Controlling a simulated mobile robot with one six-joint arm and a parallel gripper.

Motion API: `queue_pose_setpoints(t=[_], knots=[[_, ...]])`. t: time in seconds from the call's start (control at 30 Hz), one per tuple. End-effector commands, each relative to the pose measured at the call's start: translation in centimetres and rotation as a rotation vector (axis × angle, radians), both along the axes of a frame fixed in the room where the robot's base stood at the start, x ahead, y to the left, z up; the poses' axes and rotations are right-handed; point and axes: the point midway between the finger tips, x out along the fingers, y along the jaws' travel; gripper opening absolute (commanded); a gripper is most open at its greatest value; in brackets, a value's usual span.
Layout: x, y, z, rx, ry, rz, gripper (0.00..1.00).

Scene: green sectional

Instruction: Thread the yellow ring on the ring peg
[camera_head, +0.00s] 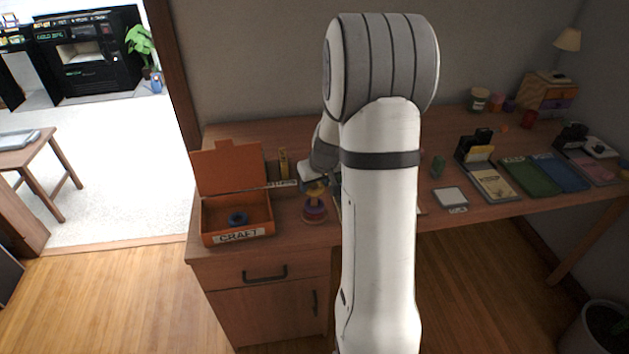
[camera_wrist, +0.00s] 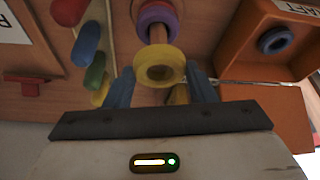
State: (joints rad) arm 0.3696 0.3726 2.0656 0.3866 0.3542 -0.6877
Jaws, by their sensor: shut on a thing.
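My gripper (camera_wrist: 161,86) is shut on the yellow ring (camera_wrist: 160,55), which sits between its blue fingertips. The ring peg (camera_wrist: 158,34) is a wooden post with a purple ring (camera_wrist: 157,12) low on it. In the wrist view the yellow ring overlaps the peg's tip end, apart from the purple ring; I cannot tell if the tip is inside its hole. In the head view the yellow ring (camera_head: 315,189) is above the purple ring (camera_head: 314,211) on the desk, and my arm hides part of the gripper.
An open orange craft box (camera_head: 237,219) stands left of the peg with a blue ring (camera_head: 238,218) inside. Colored pieces, including a blue one (camera_wrist: 86,44), lie across from it. Notebooks (camera_head: 530,175) and holders fill the desk's right side.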

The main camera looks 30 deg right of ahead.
Motion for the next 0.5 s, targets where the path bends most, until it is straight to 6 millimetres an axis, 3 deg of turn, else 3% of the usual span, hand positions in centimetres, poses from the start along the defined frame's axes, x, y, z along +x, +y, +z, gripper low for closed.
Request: queue_pose_setpoints(t=[0.5], knots=[[0.0,0.1,-2.7,-0.001,-0.001,0.002,0.29]])
